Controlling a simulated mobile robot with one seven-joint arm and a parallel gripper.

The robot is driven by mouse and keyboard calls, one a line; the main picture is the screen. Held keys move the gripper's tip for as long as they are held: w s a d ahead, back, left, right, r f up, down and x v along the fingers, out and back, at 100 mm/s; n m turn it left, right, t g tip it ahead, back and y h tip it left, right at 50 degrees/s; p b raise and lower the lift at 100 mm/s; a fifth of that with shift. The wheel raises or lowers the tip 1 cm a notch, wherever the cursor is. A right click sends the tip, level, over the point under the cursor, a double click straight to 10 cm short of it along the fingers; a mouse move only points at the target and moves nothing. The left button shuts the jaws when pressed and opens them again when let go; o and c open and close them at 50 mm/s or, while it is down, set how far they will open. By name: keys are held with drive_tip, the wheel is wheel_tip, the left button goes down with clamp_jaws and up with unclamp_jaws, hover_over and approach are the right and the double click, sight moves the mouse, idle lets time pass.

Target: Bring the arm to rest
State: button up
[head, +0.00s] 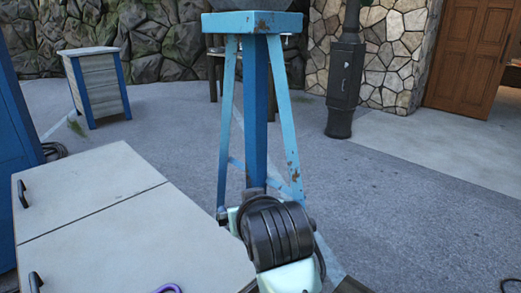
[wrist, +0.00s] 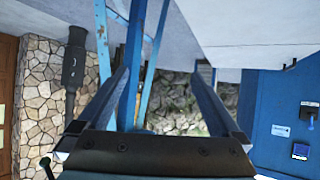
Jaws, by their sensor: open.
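My gripper (wrist: 160,78) shows in the wrist view with its two dark fingers spread wide apart and nothing between them. That view looks upside down. In the head view my arm is at the bottom centre, its black joint in front of the blue metal stand; the gripper itself cannot be made out there. The blue stand (head: 256,100) has a flat worn top and splayed legs. It also shows in the wrist view (wrist: 131,60), beyond and to the left of the fingers' middle. I see no contact between fingers and anything.
A pale cabinet (head: 100,200) with black handles is at lower left; a purple loop (head: 168,288) shows near its bottom edge. A blue-trimmed grey box (head: 98,85), a dark post (head: 345,80) and a wooden door (head: 470,55) stand farther back. Open pavement lies at right.

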drive_tip(key=s+a+r+t+y, duration=0.15)
drive_tip(key=r+t, duration=0.25)
drive_tip(key=r, duration=0.6)
drive_tip(key=s+a+r+t, duration=0.1)
drive_tip(key=s+r+t, duration=0.25)
drive_tip(key=r, duration=0.75)
drive_tip(key=s+d+r+m+t+h, duration=0.4)
drive_tip(key=s+r+t, duration=0.4)
drive_tip(key=s+r, duration=0.65)
wheel_tip(320, 180, up, 21)
drive_tip(key=n+p, duration=0.1)
drive_tip(key=p, duration=2.1)
drive_tip(key=shift+d, duration=0.4)
